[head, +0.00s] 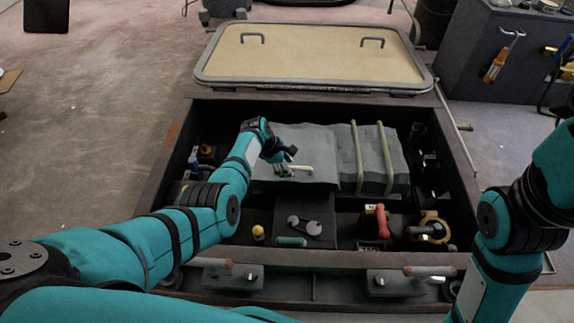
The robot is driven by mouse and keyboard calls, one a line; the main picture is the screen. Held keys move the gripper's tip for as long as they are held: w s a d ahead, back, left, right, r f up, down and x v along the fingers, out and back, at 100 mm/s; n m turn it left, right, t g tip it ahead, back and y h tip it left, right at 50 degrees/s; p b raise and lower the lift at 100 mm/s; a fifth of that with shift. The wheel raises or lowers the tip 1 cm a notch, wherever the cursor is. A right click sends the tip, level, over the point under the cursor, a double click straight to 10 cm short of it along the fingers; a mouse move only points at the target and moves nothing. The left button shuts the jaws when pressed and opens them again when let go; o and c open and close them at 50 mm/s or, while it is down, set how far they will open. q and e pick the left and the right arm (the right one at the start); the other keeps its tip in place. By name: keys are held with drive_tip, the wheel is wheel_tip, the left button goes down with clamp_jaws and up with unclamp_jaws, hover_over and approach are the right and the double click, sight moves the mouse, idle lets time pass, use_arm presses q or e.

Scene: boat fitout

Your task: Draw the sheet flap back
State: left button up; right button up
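A grey sheet (318,147) lies over something in the open well, and its right part is crossed by two pale straps (386,158). A short pale bar (301,168) lies on the sheet's left part. My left gripper (284,166) is at the sheet's left part, with its fingertips beside the pale bar's left end. The fingers are small and partly hidden by the wrist, so I cannot tell whether they grip the bar or the cloth. My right arm stands at the right edge, and its gripper is not in view.
The well's dark frame (462,150) surrounds the sheet. A hatch lid (310,55) with two handles lies behind it. In front of the sheet are a red-handled item (382,222), a yellow ring-shaped item (434,226) and a green cylinder (291,241). A grey cabinet (482,60) stands at the back right.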

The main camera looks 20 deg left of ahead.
use_arm(q)
drive_tip(key=shift+r, duration=0.1)
drive_tip(key=v, duration=1.2)
idle(0.4)
